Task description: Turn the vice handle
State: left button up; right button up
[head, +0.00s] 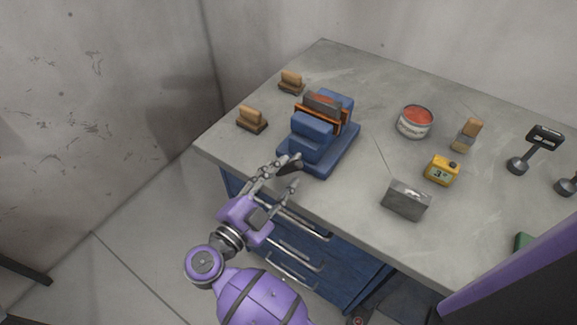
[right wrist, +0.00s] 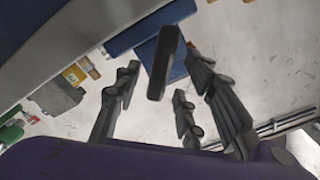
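The blue vice (head: 312,140) stands near the front left edge of the grey workbench, with an orange-edged grey piece (head: 322,105) between its jaws. Its dark handle (head: 291,165) sticks out at the front, towards my right gripper (head: 287,173). In the right wrist view the handle (right wrist: 163,62) is a dark upright bar in front of the blue vice body (right wrist: 150,30). My right gripper (right wrist: 160,85) is open there, its fingers spread on both sides of the bar with visible gaps. My left gripper is out of view.
On the workbench (head: 370,160) are two wooden brushes (head: 291,81) (head: 252,119), a red-topped tin (head: 415,121), another brush (head: 466,134), a yellow meter (head: 441,170) and a grey block (head: 406,200). Blue drawers with bar handles (head: 290,265) lie below my right gripper.

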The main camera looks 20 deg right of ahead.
aim_at(286, 171)
jog(key=shift+x, duration=1.55)
jog(key=shift+c, duration=0.5)
grip_shut()
jog(key=shift+f+m, duration=0.15)
jog(key=shift+m, duration=0.75)
jog(key=shift+o, duration=0.5)
grip_release()
notch_tip(286, 171, up, 10)
jog(key=shift+r, duration=0.15)
